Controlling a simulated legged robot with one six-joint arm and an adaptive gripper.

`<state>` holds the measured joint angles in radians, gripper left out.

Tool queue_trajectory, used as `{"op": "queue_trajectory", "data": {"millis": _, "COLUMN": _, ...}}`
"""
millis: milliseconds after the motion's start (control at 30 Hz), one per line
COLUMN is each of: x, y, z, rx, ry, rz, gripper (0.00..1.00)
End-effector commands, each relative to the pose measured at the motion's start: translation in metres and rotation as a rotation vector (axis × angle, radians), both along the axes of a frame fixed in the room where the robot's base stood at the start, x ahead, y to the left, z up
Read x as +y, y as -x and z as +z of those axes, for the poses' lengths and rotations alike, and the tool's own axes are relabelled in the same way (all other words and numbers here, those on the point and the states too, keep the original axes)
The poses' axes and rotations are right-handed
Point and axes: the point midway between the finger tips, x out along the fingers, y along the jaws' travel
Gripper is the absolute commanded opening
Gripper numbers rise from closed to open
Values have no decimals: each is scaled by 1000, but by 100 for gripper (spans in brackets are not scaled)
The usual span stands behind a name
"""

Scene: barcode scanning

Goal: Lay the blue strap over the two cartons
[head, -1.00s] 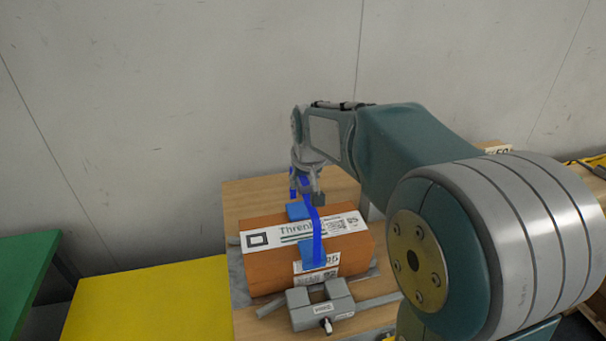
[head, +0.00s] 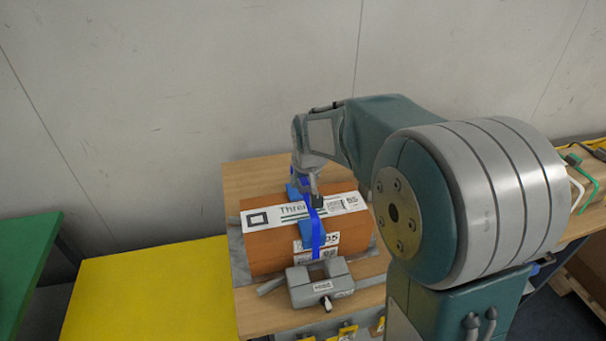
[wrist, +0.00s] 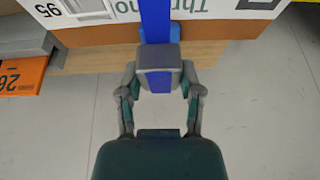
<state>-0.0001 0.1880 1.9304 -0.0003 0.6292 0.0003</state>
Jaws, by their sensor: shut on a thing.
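An orange-brown carton block (head: 270,252) with white labels lies on the wooden table; I cannot make out a seam between two cartons. The blue strap (head: 317,238) runs over its top and down the near face. Blue corner pieces (head: 304,230) sit at its edges under the strap. My gripper (head: 314,198) is over the far side of the carton top, partly hiding the strap. In the wrist view my gripper (wrist: 158,72) is shut on the blue strap (wrist: 155,20), which stretches away across the white label of the carton (wrist: 100,36).
A grey clamp-like device (head: 322,286) stands against the near side of the carton. The wooden table (head: 250,180) has bare room behind it. A yellow table (head: 150,295) and green table (head: 25,260) are at left. The wall is behind.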

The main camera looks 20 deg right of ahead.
Motion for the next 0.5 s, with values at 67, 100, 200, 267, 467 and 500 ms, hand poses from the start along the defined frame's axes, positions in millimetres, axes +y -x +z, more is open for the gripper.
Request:
{"op": "queue_trajectory", "data": {"millis": 67, "x": 0, "y": 0, "z": -5, "rx": 1, "ry": 0, "rz": 0, "gripper": 0}}
{"op": "queue_trajectory", "data": {"millis": 100, "x": 0, "y": 0, "z": -8, "rx": 1, "ry": 0, "rz": 0, "gripper": 0}}
{"op": "queue_trajectory", "data": {"millis": 200, "x": 0, "y": 0, "z": -13, "rx": 0, "ry": 0, "rz": 0, "gripper": 0}}
{"op": "queue_trajectory", "data": {"millis": 267, "x": 0, "y": 0, "z": -17, "rx": 0, "ry": 0, "rz": 0, "gripper": 0}}
{"op": "queue_trajectory", "data": {"millis": 467, "x": 0, "y": 0, "z": -29, "rx": 1, "ry": 0, "rz": 0, "gripper": 0}}
{"op": "queue_trajectory", "data": {"millis": 500, "x": 0, "y": 0, "z": -31, "rx": 1, "ry": 0, "rz": 0, "gripper": 0}}
